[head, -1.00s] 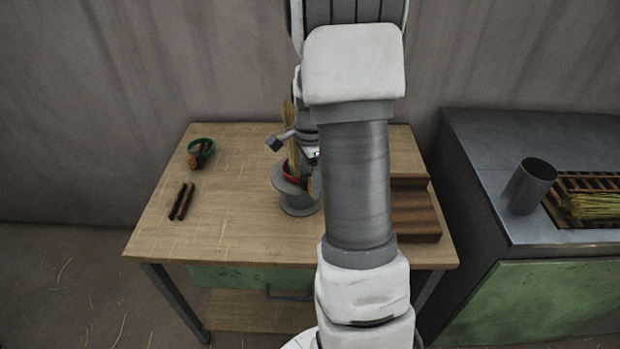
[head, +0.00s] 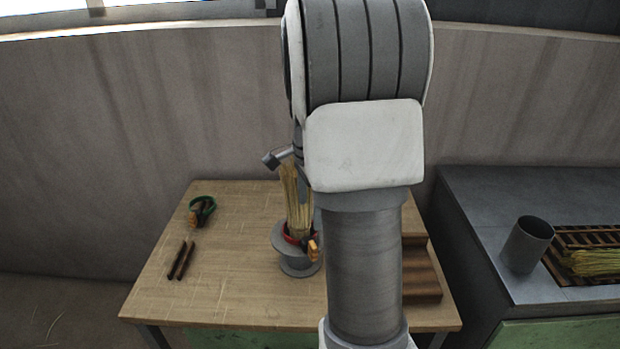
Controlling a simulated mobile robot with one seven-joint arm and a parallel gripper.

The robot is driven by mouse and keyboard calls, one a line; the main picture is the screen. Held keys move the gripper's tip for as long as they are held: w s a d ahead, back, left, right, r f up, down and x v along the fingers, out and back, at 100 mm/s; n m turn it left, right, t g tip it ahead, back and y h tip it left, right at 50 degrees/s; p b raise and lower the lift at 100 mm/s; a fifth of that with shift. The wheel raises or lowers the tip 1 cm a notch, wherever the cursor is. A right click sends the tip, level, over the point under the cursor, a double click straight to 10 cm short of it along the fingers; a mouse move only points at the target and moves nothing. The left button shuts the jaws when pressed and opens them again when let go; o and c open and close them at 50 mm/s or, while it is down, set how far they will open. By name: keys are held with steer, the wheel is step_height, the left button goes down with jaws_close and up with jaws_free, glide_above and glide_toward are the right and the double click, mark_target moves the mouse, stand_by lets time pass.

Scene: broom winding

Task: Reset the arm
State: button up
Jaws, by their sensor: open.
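My arm fills the middle of the head view and rises over the wooden table (head: 225,285). My gripper is hidden behind the arm, so its fingers do not show. A straw bundle (head: 295,195) stands upright on a grey spool-shaped stand (head: 298,264). A red ring clamp with an orange handle (head: 313,249) is around the bundle's lower part. The grey part on my arm shows just above the top of the bundle; I cannot tell whether they touch.
A green ring clamp (head: 202,208) and two dark sticks (head: 181,260) lie on the table's left. Brown wooden steps (head: 421,272) stand at its right. A grey bench (head: 485,215) holds a metal cup (head: 527,245) and straw in a slatted crate (head: 590,238).

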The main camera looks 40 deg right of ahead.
step_height(320, 180, up, 6)
steer(key=shift+r+p, duration=0.25)
steer(key=shift+p, duration=0.2)
steer(key=s+a+r+n+t+p, duration=0.1)
steer(key=s+a+r+n, duration=0.25)
steer(key=a+n, duration=0.2)
steer(key=s+a+r+n+t+p, duration=0.2)
steer(key=s+a+r+n, duration=0.1)
steer(key=a+r+n, duration=0.3)
steer(key=s+a+n+t+p, duration=0.1)
steer(key=s+a+n+t, duration=0.1)
steer(key=s+a+n, duration=0.7)
steer(key=shift+s+a+r+t+p, duration=0.2)
steer(key=shift+s+r+t+p, duration=0.1)
steer(key=shift+s+p, duration=0.1)
